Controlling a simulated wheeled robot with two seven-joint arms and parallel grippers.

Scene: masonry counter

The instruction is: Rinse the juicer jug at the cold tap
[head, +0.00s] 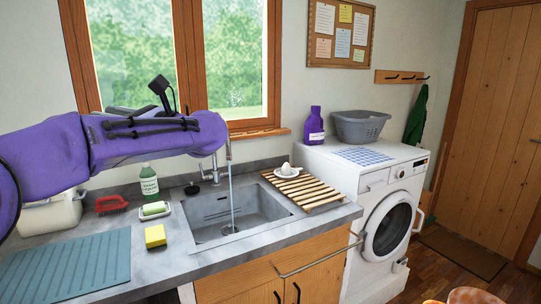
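My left arm reaches in from the left across the counter. Its gripper (219,153) is at the tap (229,152), mostly hidden behind the end of the arm, so its fingers cannot be made out. A stream of water (231,195) runs from the tap into the grey sink (210,232). A small white juicer-like piece (287,169) with a pointed top sits on the slatted wooden rack (318,200) right of the sink. I cannot make out a separate jug.
Left of the sink are a green bottle (149,182), a soap dish (154,211), a yellow sponge (155,236), a red-handled brush (112,203) and a ribbed mat (70,268). A washing machine (378,205) bears a grey basket (360,126) and a purple bottle (315,126).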

